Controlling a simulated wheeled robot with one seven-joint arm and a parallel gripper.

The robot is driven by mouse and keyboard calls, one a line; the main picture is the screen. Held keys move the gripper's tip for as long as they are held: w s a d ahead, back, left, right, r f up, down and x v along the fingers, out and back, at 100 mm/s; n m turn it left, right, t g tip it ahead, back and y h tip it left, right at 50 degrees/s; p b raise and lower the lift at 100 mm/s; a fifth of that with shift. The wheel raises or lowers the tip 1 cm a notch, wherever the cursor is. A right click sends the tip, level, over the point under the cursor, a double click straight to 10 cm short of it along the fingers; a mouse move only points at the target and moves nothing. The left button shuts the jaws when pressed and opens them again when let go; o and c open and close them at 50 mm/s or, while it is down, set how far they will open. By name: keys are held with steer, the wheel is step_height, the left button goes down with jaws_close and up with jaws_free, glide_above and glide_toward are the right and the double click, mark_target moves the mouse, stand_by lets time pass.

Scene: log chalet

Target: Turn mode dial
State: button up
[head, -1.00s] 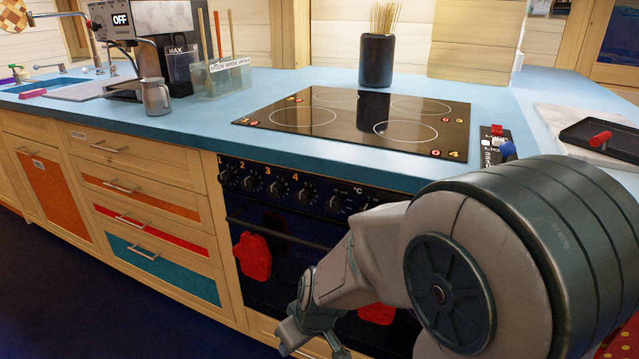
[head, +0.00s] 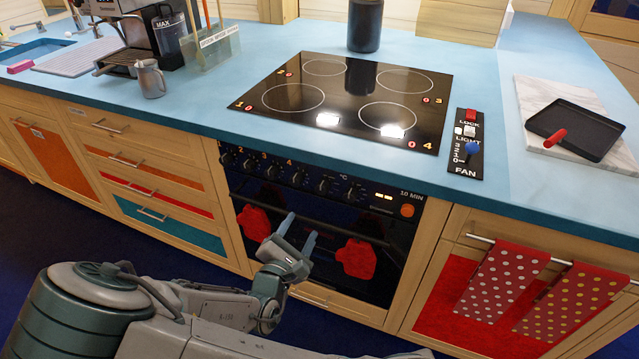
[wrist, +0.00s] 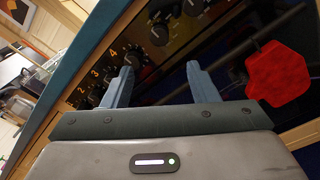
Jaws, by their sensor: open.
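The oven's control panel carries a row of black dials. Two dials right of the numbered ones, one nearer the middle (head: 324,185) and one beside the display (head: 354,192), have small markings; I cannot read which is the mode dial. In the wrist view a dial right of number 4 (wrist: 160,34) shows beyond the fingers, with another at the top edge (wrist: 193,6). My gripper (head: 302,226) is open and empty, in front of the oven door and below the panel. Its two blue-grey fingers (wrist: 160,70) are apart and touch no dial.
The oven door handle bar (head: 300,212) runs below the dials, with red mitts (head: 356,259) in front of the door. An orange button (head: 407,210) is at the panel's right. Dotted towels (head: 503,280) hang on a rail at the right. The counter edge overhangs above.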

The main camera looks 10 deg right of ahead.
mark_target(321, 191)
steer(key=b+x, duration=0.1)
steer(key=x, duration=1.2)
steer(key=shift+w+d+r+b, duration=0.1)
steer(key=shift+w+d+b, duration=0.15)
steer(key=shift+b, duration=0.1)
steer(key=c, duration=1)
